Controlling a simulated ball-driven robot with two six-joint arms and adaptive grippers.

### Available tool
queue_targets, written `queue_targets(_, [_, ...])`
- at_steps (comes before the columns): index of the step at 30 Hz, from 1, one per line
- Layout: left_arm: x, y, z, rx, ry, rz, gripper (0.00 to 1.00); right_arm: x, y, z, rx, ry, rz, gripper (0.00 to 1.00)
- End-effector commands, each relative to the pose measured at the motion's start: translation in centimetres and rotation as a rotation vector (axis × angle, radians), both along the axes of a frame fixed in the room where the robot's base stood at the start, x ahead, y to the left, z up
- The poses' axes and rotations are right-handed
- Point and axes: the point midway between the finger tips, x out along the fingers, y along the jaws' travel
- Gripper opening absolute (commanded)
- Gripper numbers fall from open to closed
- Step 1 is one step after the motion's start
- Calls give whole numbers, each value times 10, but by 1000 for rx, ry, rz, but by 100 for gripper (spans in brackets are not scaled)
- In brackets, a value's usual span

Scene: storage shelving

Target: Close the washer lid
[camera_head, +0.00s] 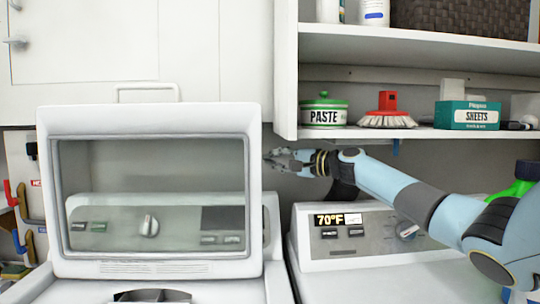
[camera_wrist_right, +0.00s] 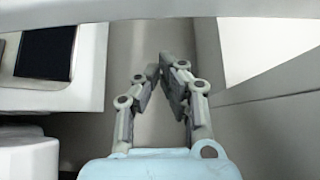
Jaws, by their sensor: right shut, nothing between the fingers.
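The washer lid (camera_head: 148,120) stands upright and open at the left in the head view, a white frame with a clear window and a handle (camera_head: 148,88) on top. The washer's control panel (camera_head: 150,225) shows through the window. My right gripper (camera_head: 268,158) is shut and empty, just right of the lid's right edge; I cannot tell from this view whether it touches. In the right wrist view the gripper (camera_wrist_right: 165,62) has its fingertips together, with a white edge across the top and a panel with a dark display (camera_wrist_right: 44,50) at the left. My left gripper is not in view.
A second machine (camera_head: 350,235) with a lit display stands to the right, under my right arm. Above it, a shelf (camera_head: 420,133) holds a paste tub (camera_head: 324,110), a brush (camera_head: 388,110) and a sheets box (camera_head: 467,115). The shelf's left side wall is close above my right gripper.

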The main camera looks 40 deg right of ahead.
Motion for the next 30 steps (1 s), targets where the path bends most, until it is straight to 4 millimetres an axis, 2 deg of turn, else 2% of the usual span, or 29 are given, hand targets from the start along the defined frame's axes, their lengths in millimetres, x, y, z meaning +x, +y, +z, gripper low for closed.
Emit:
queue_targets(4, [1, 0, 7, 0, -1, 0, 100, 20, 8, 1, 2, 0, 1, 0])
queue_targets(9, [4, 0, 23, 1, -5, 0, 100, -1, 18, 2, -3, 2, 1, 0])
queue_targets(15, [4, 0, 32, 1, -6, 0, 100, -13, 26, 2, -3, 1, 0, 0])
queue_targets(30, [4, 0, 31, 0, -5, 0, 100, -16, 30, 0, -5, -6, 0, 0])
